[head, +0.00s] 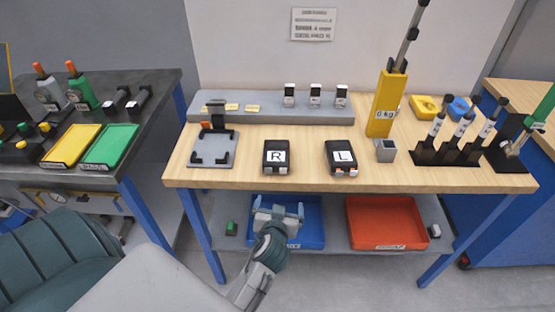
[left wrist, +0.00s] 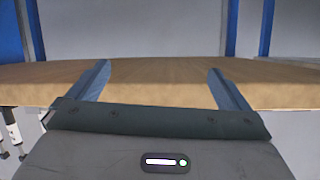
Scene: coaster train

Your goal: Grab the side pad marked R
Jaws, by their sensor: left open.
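The side pad marked R (head: 277,157) is a black block with a white label. It lies on the wooden table (head: 230,178), left of a like pad marked L (head: 341,157). My left gripper (head: 278,211) is open and empty, in front of the table's front edge and nearer to me than the R pad. In the left wrist view its two fingers (left wrist: 159,88) are spread, with the table edge (left wrist: 165,95) ahead of them and nothing between them. The pads do not show in that view. My right gripper is in neither view.
A grey fixture plate (head: 213,150) lies left of the R pad. A grey raised shelf (head: 262,114) runs behind it. A yellow 6 kg block (head: 385,104) stands to the right. A blue tray (head: 312,222) and a red tray (head: 385,222) sit on the lower shelf.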

